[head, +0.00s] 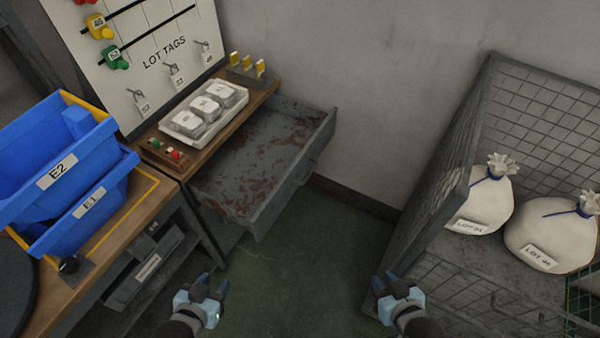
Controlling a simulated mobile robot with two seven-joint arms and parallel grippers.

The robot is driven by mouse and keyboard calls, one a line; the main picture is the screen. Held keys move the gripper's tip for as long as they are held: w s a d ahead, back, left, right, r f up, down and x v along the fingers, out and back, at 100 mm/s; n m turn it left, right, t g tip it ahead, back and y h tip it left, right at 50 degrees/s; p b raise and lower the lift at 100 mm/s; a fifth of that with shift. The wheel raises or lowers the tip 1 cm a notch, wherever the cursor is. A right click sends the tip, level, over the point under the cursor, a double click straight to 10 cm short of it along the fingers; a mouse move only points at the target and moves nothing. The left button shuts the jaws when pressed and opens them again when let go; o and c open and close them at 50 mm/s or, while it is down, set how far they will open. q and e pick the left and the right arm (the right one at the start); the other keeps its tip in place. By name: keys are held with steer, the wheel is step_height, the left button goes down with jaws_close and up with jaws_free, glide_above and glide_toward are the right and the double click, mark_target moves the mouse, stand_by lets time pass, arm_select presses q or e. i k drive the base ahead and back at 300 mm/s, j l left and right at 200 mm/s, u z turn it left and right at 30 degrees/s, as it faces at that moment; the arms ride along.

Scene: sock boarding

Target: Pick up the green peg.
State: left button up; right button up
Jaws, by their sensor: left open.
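A green peg (115,57) with a number label, seemingly 52, sits on the white LOT TAGS board (152,88) at the upper left. It is at the lower end of a dark line, below a yellow peg (99,27). My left gripper (213,283) is open and empty, low in the head view over the green floor, well below and right of the green peg. My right gripper (393,282) looks open and empty, near the wire cage and far from the peg.
Blue bins E2 (62,172) and E1 (95,204) stand on the bench below the board. An open, rusty drawer (262,160) juts out right of a white tray (204,111). A wire cage (452,190) holds two tied sacks. Green floor (305,270) is clear between.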

mark_target(156, 144)
steer(key=j+u, duration=0.1)
steer(key=u, duration=0.4)
steer(key=i+u, duration=0.1)
steer(key=u, duration=0.4)
steer(key=i+u, duration=0.1)
steer(key=u, duration=0.35)
